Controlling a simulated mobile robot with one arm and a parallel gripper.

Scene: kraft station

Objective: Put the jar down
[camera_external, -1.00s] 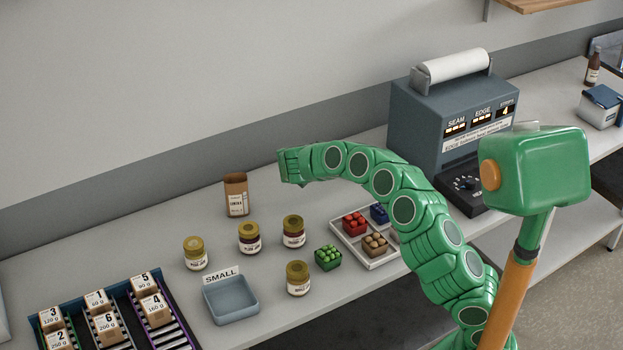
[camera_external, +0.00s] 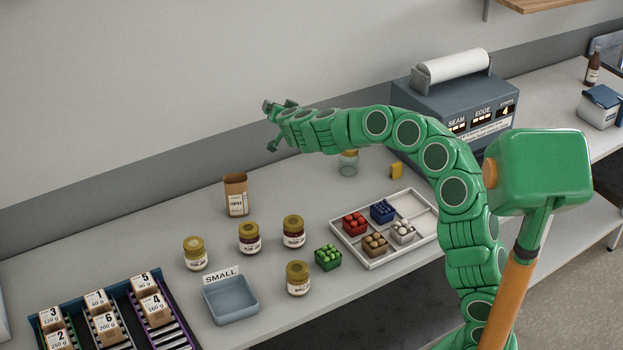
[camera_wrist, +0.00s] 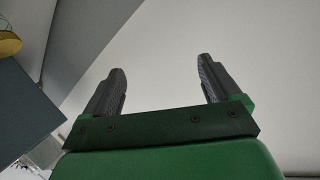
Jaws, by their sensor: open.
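My gripper (camera_external: 268,126) is raised above the back of the counter, left of the machine. In the wrist view its two fingers (camera_wrist: 159,85) are spread with nothing between them. A clear jar (camera_external: 348,163) stands farther back, partly hidden behind my arm. None of the jars touches my gripper. I cannot tell which jar the task means.
A paper bag (camera_external: 236,194) stands upright below my gripper. A white tray (camera_external: 375,262) holds several berry boxes, and a green box (camera_external: 328,257) sits beside it. A blue SMALL tray (camera_external: 231,310) is empty. A parcel rack (camera_external: 128,307) is at front left; a sealing machine (camera_external: 420,92) stands behind my arm.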

